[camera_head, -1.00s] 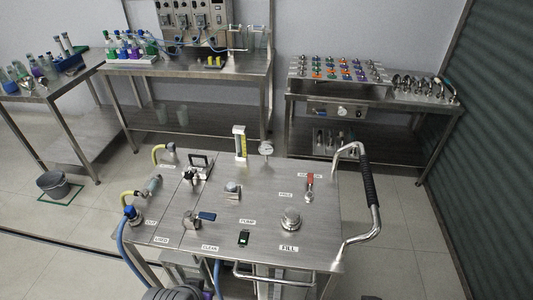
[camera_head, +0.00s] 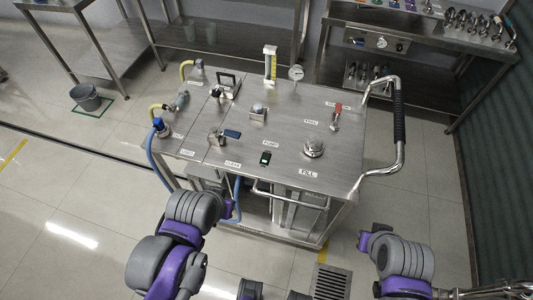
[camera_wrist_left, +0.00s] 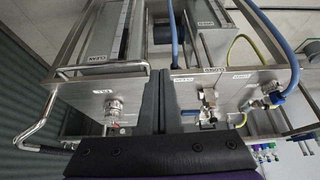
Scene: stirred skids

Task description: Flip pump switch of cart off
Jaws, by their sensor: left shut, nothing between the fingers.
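The steel cart (camera_head: 330,110) stands ahead with its top panel facing up. The pump switch (camera_head: 265,158) is a small black rocker with a green light, below the PUMP label (camera_head: 271,143) near the panel's front edge. I cannot tell its position. In the left wrist view my left gripper (camera_wrist_left: 166,78) is shut and empty, its dark fingers in front of the cart; the switch is not visible there, possibly behind the fingers. In the head view my left arm is below the cart's front left, apart from the switch. My right arm shows at lower right, its gripper out of view.
Near the switch are a blue-handled valve (camera_head: 217,137) and a round fill cap (camera_head: 313,147). A red-handled valve (camera_head: 336,116) and a push handle (camera_head: 399,120) are at the right. A front rail (camera_head: 290,203) runs below the panel. A bucket (camera_head: 86,97) stands on the floor.

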